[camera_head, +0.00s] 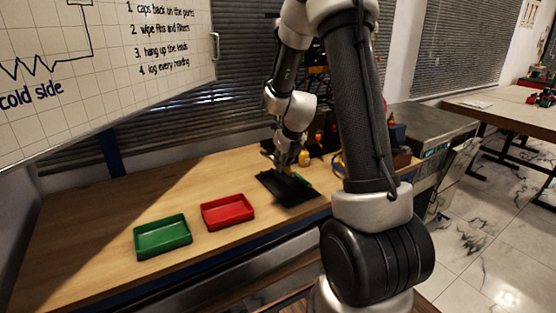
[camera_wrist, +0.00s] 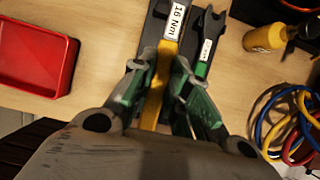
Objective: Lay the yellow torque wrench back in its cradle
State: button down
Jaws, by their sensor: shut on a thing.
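The yellow torque wrench (camera_wrist: 154,101) runs between the fingers of my gripper (camera_wrist: 160,70) in the wrist view, with a white label reading "16 Nm" at its far end. My gripper is shut on it. The dark cradle (camera_wrist: 154,27) lies beneath the wrench's far part; I cannot tell whether the wrench touches it. A green tool (camera_wrist: 203,69) with a white label lies on the cradle, right of the wrench. In the head view my gripper (camera_head: 284,166) is over the back of the black cradle (camera_head: 290,193), and the wrench is hard to make out.
A red tray (camera_head: 228,211) and a green tray (camera_head: 163,236) stand left of the cradle on the wooden bench (camera_head: 90,225). A yellow bottle (camera_wrist: 264,38) and coiled blue, yellow and red leads (camera_wrist: 290,122) are to the right. The bench's left part is clear.

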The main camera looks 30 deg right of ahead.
jog(key=shift+a, duration=0.2)
jog(key=shift+f, duration=0.1)
jog(key=shift+f, duration=3.45)
jog(key=c, duration=1.3)
grip_release()
